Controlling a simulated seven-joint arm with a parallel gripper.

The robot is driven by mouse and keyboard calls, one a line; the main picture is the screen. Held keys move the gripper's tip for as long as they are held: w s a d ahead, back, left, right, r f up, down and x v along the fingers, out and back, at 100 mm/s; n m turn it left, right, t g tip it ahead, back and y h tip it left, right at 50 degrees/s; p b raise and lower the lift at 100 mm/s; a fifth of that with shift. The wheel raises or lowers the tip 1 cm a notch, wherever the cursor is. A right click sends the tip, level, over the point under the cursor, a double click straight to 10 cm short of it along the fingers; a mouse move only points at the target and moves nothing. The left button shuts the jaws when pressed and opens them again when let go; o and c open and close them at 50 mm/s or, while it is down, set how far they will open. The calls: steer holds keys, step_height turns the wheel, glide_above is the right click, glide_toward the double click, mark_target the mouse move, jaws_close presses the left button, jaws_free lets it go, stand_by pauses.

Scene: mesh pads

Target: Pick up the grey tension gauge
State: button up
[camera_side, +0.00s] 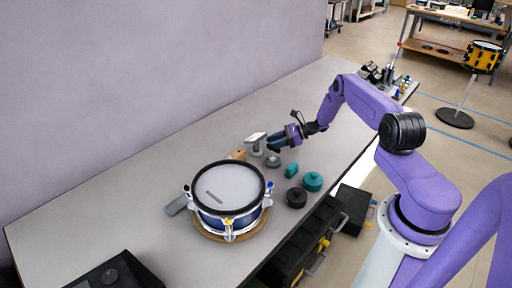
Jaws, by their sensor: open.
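A small round grey object (272,161), which looks like the tension gauge, sits on the grey bench behind the drum. It is small in the picture, so its face cannot be read. My gripper (271,143) reaches in from the right with its dark fingers open and empty. It appears above and slightly behind the round grey object. The fingers point left, close to a pale grey upright piece (255,145). Whether they touch that piece cannot be told from this view.
A white-headed drum (228,188) sits on a round wooden base. A teal block (291,170), a teal round piece (312,181) and a black round piece (297,197) lie near the bench's front edge. A grey flat piece (176,205) lies left of the drum. The far-left bench is clear.

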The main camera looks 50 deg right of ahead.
mark_target(262, 151)
steer(key=shift+x, duration=2.6)
steer(key=shift+w+d+r, duration=0.1)
steer(key=shift+w+r, duration=0.05)
steer(key=shift+r, duration=0.05)
jaws_close()
